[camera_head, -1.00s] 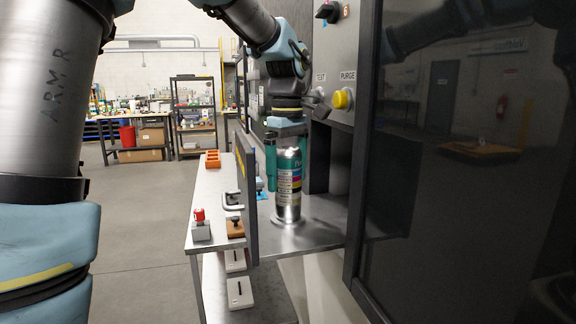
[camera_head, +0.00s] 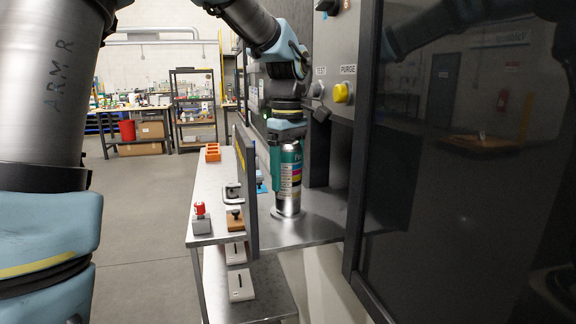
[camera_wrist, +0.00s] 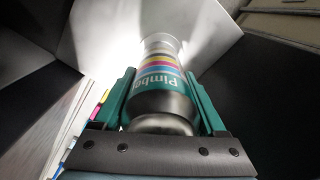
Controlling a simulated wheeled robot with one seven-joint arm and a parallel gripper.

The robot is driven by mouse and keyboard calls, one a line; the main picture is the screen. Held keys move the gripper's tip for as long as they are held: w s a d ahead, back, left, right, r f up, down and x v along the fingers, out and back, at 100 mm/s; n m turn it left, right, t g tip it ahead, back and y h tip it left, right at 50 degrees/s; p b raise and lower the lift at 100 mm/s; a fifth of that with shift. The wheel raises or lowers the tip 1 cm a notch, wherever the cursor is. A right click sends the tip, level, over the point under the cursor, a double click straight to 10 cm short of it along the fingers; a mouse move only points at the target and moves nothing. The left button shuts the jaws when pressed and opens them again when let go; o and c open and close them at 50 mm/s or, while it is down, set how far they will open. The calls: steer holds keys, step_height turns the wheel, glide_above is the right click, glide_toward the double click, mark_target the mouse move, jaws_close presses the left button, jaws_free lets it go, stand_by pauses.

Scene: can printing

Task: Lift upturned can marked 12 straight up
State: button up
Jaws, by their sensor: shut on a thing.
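A can (camera_head: 288,199), silver and teal with coloured bars and white lettering, stands upright on a metal surface in the head view. My gripper (camera_head: 288,160) is shut on it from above, with teal fingers on its sides. In the wrist view the can (camera_wrist: 163,78) sits between both fingers of my gripper (camera_wrist: 160,88). No number 12 shows. I see no clear gap under the can.
A dark panel (camera_head: 251,200) stands close on the left of the can. The machine's front with a yellow button (camera_head: 341,92) is on the right. A side table (camera_head: 213,176) holds an orange tray (camera_head: 213,152) and a red-topped stamp (camera_head: 200,218).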

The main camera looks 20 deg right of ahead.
mark_target(288, 142)
steer(key=shift+c, duration=1.3)
step_height(288, 142, up, 9)
steer(key=shift+r+b, duration=0.15)
steer(key=shift+b, duration=0.9)
steer(key=shift+r, duration=0.4)
steer(key=shift+p, duration=0.3)
steer(key=shift+f, duration=0.1)
